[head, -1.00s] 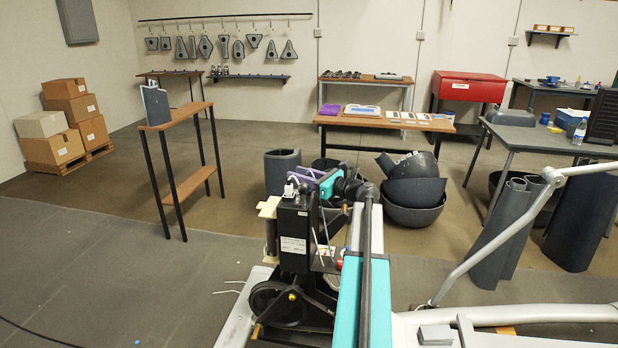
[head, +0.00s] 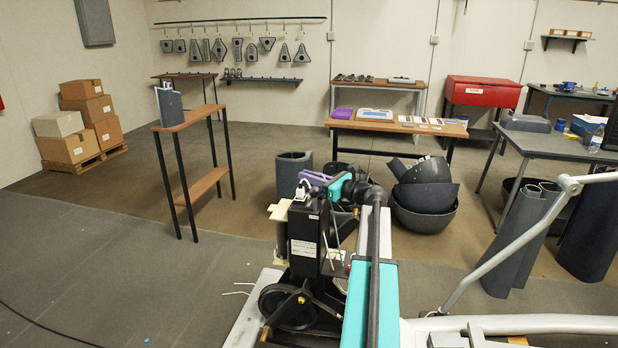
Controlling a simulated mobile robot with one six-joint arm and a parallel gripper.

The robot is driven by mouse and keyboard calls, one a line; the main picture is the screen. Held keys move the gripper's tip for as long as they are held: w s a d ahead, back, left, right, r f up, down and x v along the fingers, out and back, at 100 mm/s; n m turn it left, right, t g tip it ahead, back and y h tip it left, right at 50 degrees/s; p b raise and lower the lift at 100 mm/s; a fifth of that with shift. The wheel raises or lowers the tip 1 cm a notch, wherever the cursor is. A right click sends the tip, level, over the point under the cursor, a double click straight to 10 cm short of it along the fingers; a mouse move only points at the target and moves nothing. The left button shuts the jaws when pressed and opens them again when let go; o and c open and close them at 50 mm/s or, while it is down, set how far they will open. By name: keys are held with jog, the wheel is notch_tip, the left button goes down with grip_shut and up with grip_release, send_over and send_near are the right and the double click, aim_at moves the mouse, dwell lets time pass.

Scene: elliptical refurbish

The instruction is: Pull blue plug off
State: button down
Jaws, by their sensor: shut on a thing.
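A black upright housing (head: 308,236) with a white label belongs to the elliptical machine, with a black wheel (head: 287,305) at its foot. A small white part (head: 303,190) sits on its top. My arm, teal and black, reaches over from the right. My gripper (head: 315,179), with purple parts, is small in the head view, just behind the top of the housing. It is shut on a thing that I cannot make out. I cannot pick out the blue plug; the fingertips are too small and partly hidden to show it.
The machine's grey tube (head: 520,227) rises at right. Dark bowl-shaped covers (head: 424,210) lie on the floor behind my arm. A narrow wooden shelf stand (head: 188,119) is at left, and a grey table (head: 560,143) at right. The left floor is mostly clear.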

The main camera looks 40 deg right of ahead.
jog(key=shift+r, duration=0.1)
dwell(0.6)
notch_tip(320, 180, up, 8)
jog(key=p, duration=0.6)
jog(key=shift+p, duration=0.35)
dwell(0.7)
dwell(0.5)
